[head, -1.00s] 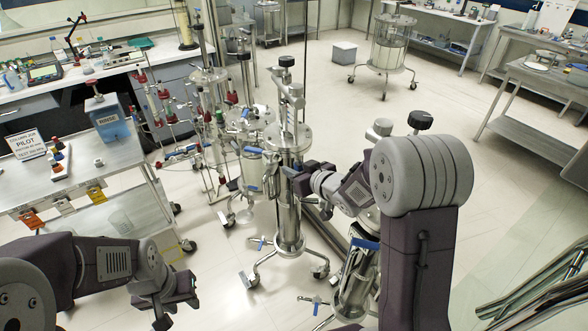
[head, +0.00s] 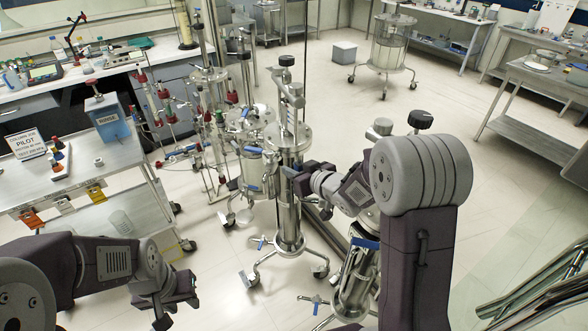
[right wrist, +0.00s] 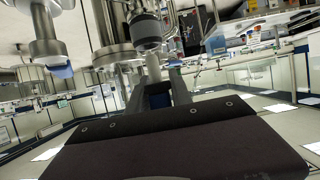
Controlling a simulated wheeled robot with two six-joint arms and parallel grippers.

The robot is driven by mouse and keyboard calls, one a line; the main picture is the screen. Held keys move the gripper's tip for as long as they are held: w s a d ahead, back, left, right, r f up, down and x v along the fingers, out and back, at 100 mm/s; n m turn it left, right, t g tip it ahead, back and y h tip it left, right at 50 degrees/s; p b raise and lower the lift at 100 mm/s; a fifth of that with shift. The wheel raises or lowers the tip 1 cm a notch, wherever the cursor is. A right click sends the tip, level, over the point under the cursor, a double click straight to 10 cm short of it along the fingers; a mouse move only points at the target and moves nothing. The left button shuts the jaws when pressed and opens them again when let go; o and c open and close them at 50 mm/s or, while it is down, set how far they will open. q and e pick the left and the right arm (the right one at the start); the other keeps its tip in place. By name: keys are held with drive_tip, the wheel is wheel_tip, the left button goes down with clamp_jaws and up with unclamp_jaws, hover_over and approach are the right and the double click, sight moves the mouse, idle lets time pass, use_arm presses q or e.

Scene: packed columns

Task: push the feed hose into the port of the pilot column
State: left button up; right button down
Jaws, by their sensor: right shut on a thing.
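A tall steel column (head: 289,215) stands on a wheeled base in the middle of the head view. A sign reading PILOT (head: 31,145) stands on the cart at left. My right gripper (head: 297,176) is beside the steel column's upper body. A dark grey cylindrical fitting (right wrist: 147,32) shows just above the fingers. I cannot tell which part is the feed hose or whether it touches the port. My left gripper (head: 178,311) is open and empty at the lower left.
Glass columns with red fittings (head: 210,95) stand close behind. A steel cart (head: 95,165) with a blue RINSE box (head: 108,118) is at left. Another steel vessel (head: 357,280) is under my right arm.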

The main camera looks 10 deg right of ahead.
drive_tip(key=shift+f+b, duration=1.35)
drive_tip(key=shift+f, duration=0.3)
drive_tip(key=c, duration=1.1)
unclamp_jaws()
drive_tip(key=v, duration=0.9)
